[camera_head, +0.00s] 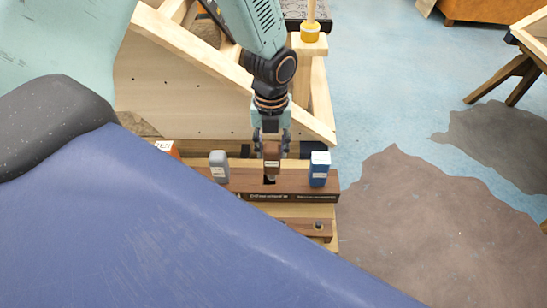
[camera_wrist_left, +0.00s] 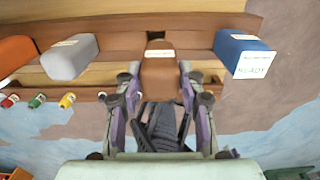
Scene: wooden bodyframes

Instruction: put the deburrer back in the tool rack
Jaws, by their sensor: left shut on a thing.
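The tool rack (camera_head: 300,182) is a brown wooden bar with tools standing in it. My left gripper (camera_head: 272,150) comes down from above and is shut on a brown block-handled tool, the likely deburrer (camera_head: 272,163); its small label is too blurred to read. The deburrer is upright at the rack, between a grey tool and a blue tool. A dark part shows below its handle at the rack top; how deep it sits I cannot tell. In the left wrist view the brown handle (camera_wrist_left: 159,68) is between the fingertips. My right gripper is not in view.
The grey tool (camera_head: 218,167) stands left of the deburrer and the blue tool (camera_head: 319,168) right of it, both close. An orange tool (camera_wrist_left: 15,52) is further left. A lower wooden shelf (camera_head: 305,228) sits in front. A wooden frame (camera_head: 190,85) rises behind.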

